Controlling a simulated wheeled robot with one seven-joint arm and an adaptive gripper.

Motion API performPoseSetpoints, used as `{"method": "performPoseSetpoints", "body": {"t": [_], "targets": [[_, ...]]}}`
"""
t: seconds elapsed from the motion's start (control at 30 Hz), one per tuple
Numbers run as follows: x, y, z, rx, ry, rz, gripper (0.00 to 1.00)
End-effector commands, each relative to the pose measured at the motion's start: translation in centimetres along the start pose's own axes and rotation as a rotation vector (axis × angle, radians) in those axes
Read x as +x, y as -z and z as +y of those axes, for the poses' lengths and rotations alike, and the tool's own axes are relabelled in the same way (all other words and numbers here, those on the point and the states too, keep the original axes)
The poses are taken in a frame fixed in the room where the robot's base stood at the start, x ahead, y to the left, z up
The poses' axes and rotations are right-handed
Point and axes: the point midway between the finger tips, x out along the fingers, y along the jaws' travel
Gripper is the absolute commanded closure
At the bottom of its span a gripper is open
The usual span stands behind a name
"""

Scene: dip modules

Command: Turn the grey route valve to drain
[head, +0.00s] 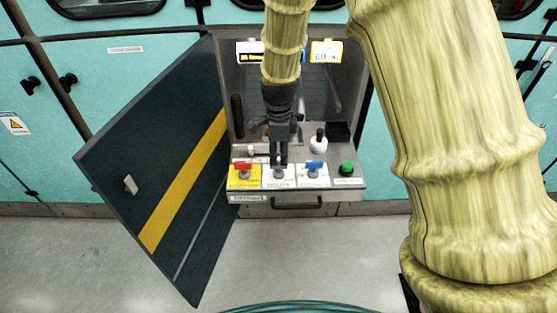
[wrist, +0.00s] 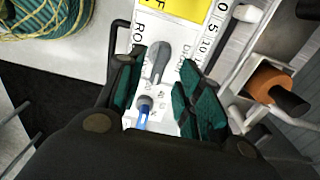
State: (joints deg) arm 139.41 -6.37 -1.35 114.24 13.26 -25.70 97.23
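The grey route valve (wrist: 160,62) has a grey lever on a white label plate, with partly legible lettering beside it. In the head view its plate (head: 270,183) is second from the left in the valve row, and my gripper hides most of the lever. My gripper (head: 280,162) points down over it. In the wrist view my gripper (wrist: 158,68) is open, with one green-padded finger on each side of the grey lever. Gaps show between lever and fingers, so it is not held.
A red valve (head: 243,166) on a yellow plate is to the left; a blue valve (head: 314,165) and a green knob (head: 347,168) are to the right. A white knob with a black top (head: 318,142) stands behind. The dark cabinet door (head: 170,165) hangs open at left.

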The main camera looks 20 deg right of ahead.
Motion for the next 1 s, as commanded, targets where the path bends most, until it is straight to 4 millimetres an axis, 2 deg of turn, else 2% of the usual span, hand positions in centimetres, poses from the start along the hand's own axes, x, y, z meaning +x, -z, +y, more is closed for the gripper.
{"method": "performPoseSetpoints", "body": {"t": [0.1,0.3,0.67,0.87,1.0], "targets": [[1.6,0.0,0.0,-0.001,-0.001,0.0,0.64],[3.0,0.0,0.0,-0.001,0.0,-0.001,0.64],[3.3,0.0,0.0,-0.001,0.0,-0.001,0.64],[3.3,0.0,0.0,-0.001,0.0,-0.001,0.99],[3.3,0.0,0.0,-0.001,0.0,0.0,1.0]]}}
